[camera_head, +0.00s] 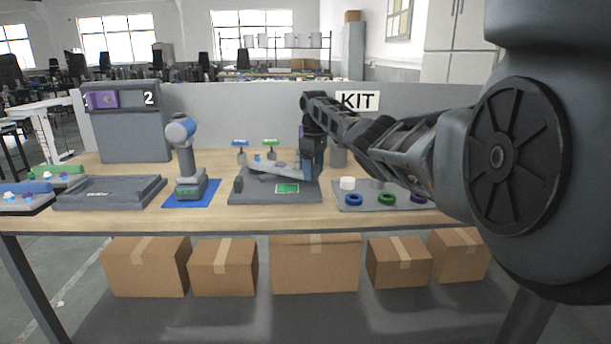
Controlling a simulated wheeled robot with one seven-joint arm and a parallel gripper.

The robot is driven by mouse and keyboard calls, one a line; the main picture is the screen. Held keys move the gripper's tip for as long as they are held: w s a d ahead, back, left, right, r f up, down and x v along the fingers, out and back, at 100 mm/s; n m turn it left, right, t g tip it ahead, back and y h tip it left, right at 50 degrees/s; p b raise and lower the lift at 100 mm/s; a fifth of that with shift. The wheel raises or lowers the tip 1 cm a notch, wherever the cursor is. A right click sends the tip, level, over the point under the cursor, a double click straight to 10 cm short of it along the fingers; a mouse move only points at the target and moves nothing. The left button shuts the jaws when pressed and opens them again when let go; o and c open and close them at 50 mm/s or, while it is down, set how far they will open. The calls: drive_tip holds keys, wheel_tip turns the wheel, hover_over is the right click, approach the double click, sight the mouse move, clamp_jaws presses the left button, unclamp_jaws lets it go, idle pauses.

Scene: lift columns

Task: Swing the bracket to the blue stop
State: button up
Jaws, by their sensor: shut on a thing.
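The bracket (278,171) is a grey bar lying across a dark grey base plate (245,193) at the middle of the table. My gripper (312,172) points down at the bracket's right end and is shut on it; the fingers hide that end. The blue stop (240,143) stands on a post behind the plate's left part, apart from the bracket. A green stop (270,142) stands right of it. A purple piece (301,132) shows partly behind my gripper.
A grey tray (110,193) lies farther left. A mat with coloured rings (386,199) lies right. My arm covers the right side.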

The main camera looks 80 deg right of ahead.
drive_tip(key=shift+d+n, duration=0.3)
drive_tip(key=shift+d, duration=0.2)
drive_tip(key=shift+d+r, duration=0.1)
drive_tip(key=shift+r, duration=0.05)
drive_tip(key=o, duration=1.4)
drive_tip(key=shift+s, duration=0.1)
wheel_tip(320, 180, up, 8)
drive_tip(key=shift+f, duration=0.2)
